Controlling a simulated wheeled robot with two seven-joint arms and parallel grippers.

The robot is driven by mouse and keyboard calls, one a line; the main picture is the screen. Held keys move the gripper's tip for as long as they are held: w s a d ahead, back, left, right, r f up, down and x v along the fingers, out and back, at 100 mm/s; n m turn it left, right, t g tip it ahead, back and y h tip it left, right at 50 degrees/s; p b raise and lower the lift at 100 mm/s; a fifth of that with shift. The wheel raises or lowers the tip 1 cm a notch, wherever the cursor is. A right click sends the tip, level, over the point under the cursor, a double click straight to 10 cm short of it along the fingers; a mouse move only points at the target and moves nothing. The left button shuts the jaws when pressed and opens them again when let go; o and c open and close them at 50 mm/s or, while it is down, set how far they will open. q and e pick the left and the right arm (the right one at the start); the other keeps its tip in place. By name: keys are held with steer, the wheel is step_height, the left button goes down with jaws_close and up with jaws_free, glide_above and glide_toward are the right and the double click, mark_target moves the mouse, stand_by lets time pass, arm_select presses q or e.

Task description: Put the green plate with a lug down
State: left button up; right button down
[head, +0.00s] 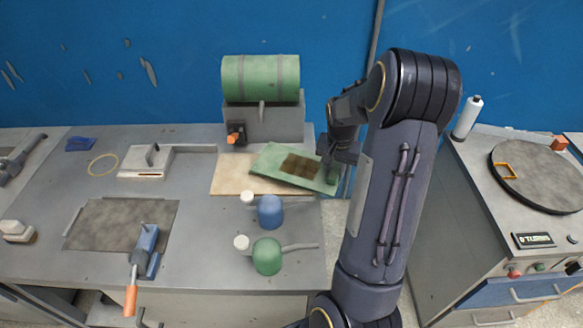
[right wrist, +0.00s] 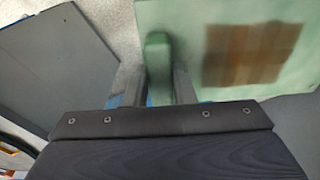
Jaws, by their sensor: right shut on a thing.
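The green plate with a lug (head: 270,158) is a flat pale-green plate with a brown checkered patch on its face. In the head view it lies at an angle over a beige board (head: 228,177) at the back of the bench; I cannot tell if it touches the board. My right gripper (head: 332,170) is at the plate's right end. In the right wrist view the gripper (right wrist: 157,88) is shut on the green lug (right wrist: 157,55), and the plate (right wrist: 190,28) extends up and right from it. My left gripper is not in view.
A green cylinder (head: 260,78) on a grey base stands behind the board. A blue pot (head: 270,211) and a green pot (head: 267,256) with handles stand in front of it. A clamp with an orange handle (head: 131,298) is front left. A gap separates the bench from the right cabinet (head: 480,210).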

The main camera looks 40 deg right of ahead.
mark_target(297, 177)
steer(key=w+a, duration=0.2)
steer(key=w+a+p, duration=0.1)
steer(key=w+a, duration=0.1)
steer(key=a, duration=0.1)
steer(key=shift+w+a, duration=0.15)
steer(key=shift+w, duration=0.2)
steer(key=w+a+p, duration=0.1)
steer(key=w+a, duration=0.1)
steer(key=a, duration=0.1)
steer(key=shift+w+f+p, duration=0.2)
steer(key=shift+f+p, duration=0.15)
steer(key=shift+p, duration=0.05)
steer(key=shift+f, duration=0.5)
steer(key=c, duration=1.2)
jaws_free()
